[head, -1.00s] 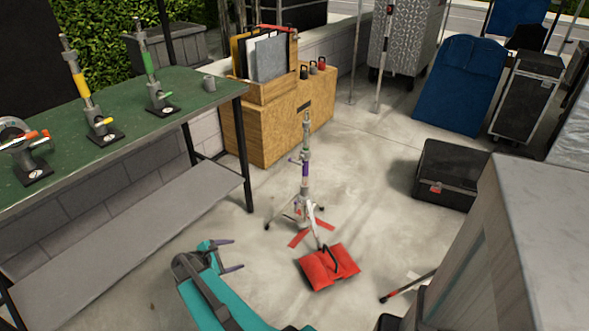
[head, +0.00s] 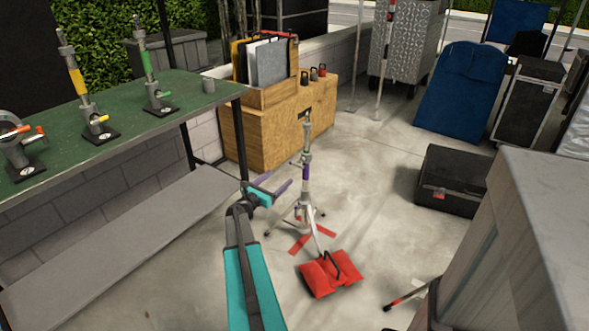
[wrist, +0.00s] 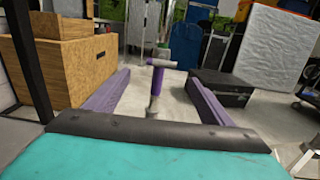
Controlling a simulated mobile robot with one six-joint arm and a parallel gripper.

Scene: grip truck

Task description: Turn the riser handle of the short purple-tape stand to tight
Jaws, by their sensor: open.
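The short purple-tape stand (head: 306,172) stands upright on the concrete floor, its legs over a red tape cross. My gripper (head: 272,185) is open and empty, just left of the stand's purple band in the head view. In the wrist view its two purple fingers (wrist: 155,92) lie either side of the stand, apart from it. Whether the handle is tight or loose cannot be told.
A red sandbag (head: 330,274) lies at the stand's foot. Floor between the stand and the case is clear.

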